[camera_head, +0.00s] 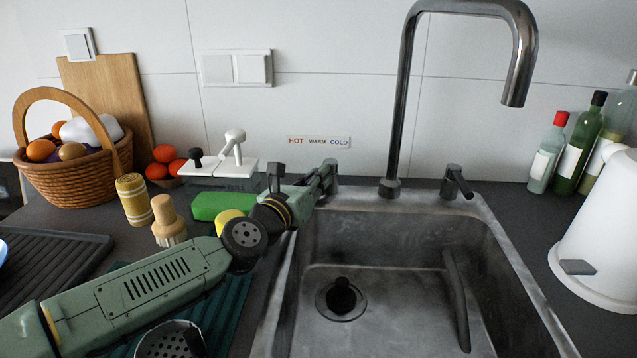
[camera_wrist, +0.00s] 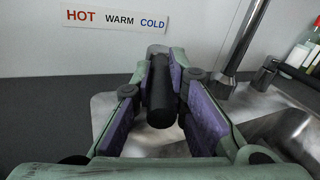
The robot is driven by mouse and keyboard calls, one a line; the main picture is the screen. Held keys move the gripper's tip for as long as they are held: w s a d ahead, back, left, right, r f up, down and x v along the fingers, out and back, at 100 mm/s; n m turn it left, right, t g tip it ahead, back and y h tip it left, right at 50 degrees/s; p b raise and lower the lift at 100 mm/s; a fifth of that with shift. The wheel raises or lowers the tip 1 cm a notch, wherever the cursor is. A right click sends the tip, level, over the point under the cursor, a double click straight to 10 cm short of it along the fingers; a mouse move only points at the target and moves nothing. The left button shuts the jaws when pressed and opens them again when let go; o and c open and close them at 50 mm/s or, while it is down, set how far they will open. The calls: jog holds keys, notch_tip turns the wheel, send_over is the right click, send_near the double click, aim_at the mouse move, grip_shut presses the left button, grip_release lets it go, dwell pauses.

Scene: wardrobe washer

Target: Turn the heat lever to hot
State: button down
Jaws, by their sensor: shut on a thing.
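The heat lever (camera_wrist: 161,98) is a dark metal cylinder by the sink's back left corner, below the HOT WARM COLD label (camera_head: 319,142). In the wrist view, its rounded end points toward the camera between my purple finger pads. My gripper (camera_head: 326,176) is shut on it; it also shows in the wrist view (camera_wrist: 160,75). In the head view, my fingers mostly hide the lever. The label also shows in the wrist view (camera_wrist: 115,20), above and to the left of the lever.
The tall faucet (camera_head: 398,110) stands right of my gripper, with a second small lever (camera_head: 457,183) beyond it. The sink (camera_head: 400,290) lies in front. A green sponge (camera_head: 222,206), a wooden-topped brush (camera_head: 167,220) and a fruit basket (camera_head: 75,178) are on the left. Bottles (camera_head: 583,155) stand right.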

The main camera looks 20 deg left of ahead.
jog(key=shift+r, duration=0.2)
jog(key=c, duration=1.6)
grip_release()
jog(key=shift+w+f, duration=0.1)
jog(key=shift+o, duration=0.2)
jog(key=v, duration=1.2)
